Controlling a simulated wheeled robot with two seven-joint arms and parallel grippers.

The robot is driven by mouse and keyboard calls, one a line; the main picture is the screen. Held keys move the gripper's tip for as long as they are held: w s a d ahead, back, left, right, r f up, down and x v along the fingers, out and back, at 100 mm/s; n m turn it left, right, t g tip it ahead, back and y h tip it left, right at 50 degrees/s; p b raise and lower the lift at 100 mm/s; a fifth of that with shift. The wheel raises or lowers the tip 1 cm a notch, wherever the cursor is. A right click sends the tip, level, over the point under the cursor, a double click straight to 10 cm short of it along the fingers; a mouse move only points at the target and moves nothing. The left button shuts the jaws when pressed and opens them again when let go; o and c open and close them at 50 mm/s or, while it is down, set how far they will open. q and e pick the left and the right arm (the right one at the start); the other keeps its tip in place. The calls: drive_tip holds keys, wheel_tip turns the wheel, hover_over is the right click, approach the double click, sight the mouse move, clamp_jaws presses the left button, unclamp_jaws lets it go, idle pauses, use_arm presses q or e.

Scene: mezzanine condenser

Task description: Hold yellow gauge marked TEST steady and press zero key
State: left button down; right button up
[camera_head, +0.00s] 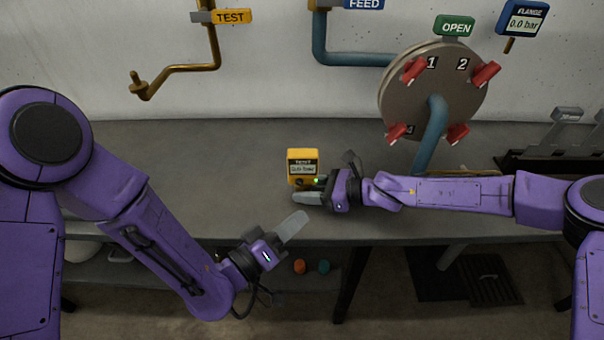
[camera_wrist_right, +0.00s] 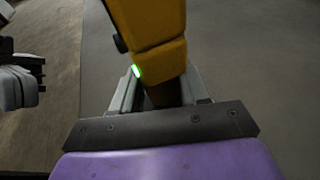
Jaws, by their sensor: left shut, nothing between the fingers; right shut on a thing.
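The yellow gauge (camera_head: 302,155) stands upright at the middle of the grey bench, with a TEST label and a small display that seems to read 0.0 bar. My right gripper (camera_head: 312,190) is shut on its lower part from the right. In the right wrist view the yellow gauge (camera_wrist_right: 150,28) sits between the fingers (camera_wrist_right: 160,92), with a green light beside it. A dark knob shows on its side. My left gripper (camera_head: 293,228) is shut and empty, below and left of the gauge, near the bench's front edge. I cannot make out the zero key.
A brown pipe (camera_head: 213,48) with a yellow TEST tag is on the wall. Orange (camera_head: 299,267) and green (camera_head: 323,267) items lie below. The bench left of the gauge is clear.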

drive_tip(key=o, duration=0.9)
